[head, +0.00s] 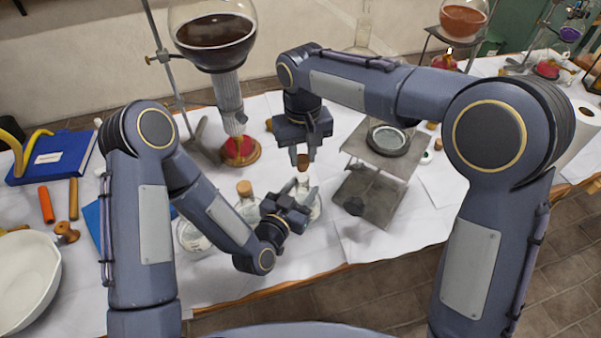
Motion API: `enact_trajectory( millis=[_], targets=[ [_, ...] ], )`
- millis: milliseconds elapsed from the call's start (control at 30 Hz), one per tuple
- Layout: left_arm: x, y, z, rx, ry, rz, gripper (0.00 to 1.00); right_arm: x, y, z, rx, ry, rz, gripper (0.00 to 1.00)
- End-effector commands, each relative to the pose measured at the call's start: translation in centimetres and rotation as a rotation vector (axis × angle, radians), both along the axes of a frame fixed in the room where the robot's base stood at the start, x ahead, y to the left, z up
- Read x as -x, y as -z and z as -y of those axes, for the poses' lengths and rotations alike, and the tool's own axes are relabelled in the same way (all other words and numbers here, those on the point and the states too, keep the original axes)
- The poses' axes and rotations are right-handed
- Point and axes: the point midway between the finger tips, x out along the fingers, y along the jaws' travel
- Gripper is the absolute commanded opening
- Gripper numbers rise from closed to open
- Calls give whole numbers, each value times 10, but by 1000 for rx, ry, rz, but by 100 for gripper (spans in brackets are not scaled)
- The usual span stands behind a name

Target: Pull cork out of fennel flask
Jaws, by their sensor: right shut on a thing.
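A small clear glass flask (303,181) stands on the white-covered table near the middle. My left gripper (300,200) is at its body and hides part of it; whether its fingers touch the glass is unclear. My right gripper (303,158) points down from above, shut on a brown cork (303,162). The cork is directly over the flask's neck; I cannot tell whether its lower end is still in the mouth. A second flask (246,209) with a cork (244,187) stands just to the left. No label naming fennel is readable.
A round-bottomed vessel of dark liquid (215,32) is on a stand behind left. A metal stand (378,200) is close on the right. A white bowl (25,280) and blue book (55,157) lie left. The table's front edge is near.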

Motion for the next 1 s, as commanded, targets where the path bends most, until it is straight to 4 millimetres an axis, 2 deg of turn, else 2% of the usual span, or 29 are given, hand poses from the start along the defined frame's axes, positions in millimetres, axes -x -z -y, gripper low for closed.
enact_trajectory(
  millis=[100,467,567,900,1000],
  targets=[
    [0,0,0,0,0,-1,57,0,0,0,0,0,0,0],
    [7,2,-3,-2,1,-5,57,0,3,0,0,0,0,0],
    [20,1,-10,-3,2,-5,57,0,8,0,0,0,-1,0],
    [82,-7,-42,-3,1,-3,57,0,30,0,0,0,0,0],
    [91,-14,-46,-5,1,-9,57,0,10,0,0,0,0,0]
  ],
)
